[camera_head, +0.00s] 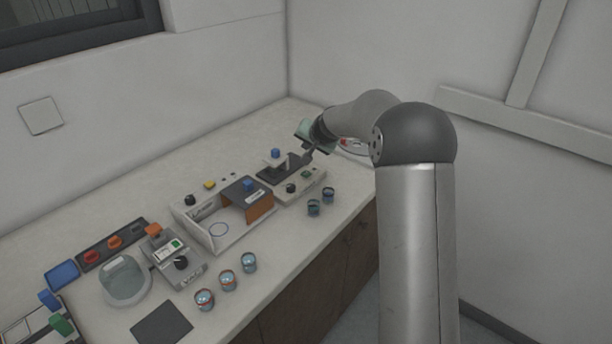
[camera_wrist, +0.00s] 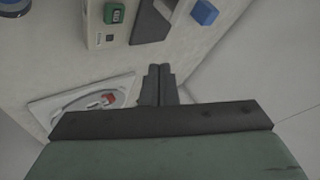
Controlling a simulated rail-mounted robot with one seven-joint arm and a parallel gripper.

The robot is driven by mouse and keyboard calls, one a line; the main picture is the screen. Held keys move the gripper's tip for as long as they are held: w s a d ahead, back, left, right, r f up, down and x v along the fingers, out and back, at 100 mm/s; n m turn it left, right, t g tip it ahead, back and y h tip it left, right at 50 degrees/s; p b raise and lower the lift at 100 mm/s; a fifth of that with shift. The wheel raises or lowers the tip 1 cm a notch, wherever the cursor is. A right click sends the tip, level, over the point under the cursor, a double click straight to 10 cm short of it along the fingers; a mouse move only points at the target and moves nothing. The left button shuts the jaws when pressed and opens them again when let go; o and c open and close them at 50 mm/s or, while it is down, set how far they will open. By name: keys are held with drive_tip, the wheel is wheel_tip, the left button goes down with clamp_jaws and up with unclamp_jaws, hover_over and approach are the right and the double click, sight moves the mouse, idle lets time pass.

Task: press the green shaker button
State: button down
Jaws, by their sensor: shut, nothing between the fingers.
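The shaker (camera_head: 314,184) stands at the far right end of the counter, a pale box with a dark platform and a black knob. Its small green button (camera_head: 307,174) is on the front panel. In the wrist view the green button (camera_wrist: 114,13) shows at the upper left, on the pale housing (camera_wrist: 93,22). My gripper (camera_head: 308,156) is above the back right of the shaker. In the wrist view its fingertips (camera_wrist: 160,70) are together and empty. They are apart from the button, which lies up and left of them in that picture.
A pale tray with a red item (camera_wrist: 107,99) lies on the counter beside my gripper. Small jars (camera_head: 314,207) stand in front of the shaker. An orange-sided machine (camera_head: 260,207) is to its left.

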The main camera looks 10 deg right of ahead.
sight(307, 175)
wheel_tip(307, 175, down, 7)
drive_tip(key=b, duration=0.5)
drive_tip(key=shift+f, duration=0.15)
drive_tip(key=shift+f, duration=0.1)
idle(1.6)
drive_tip(key=shift+f+b, duration=0.35)
drive_tip(key=shift+b, duration=0.2)
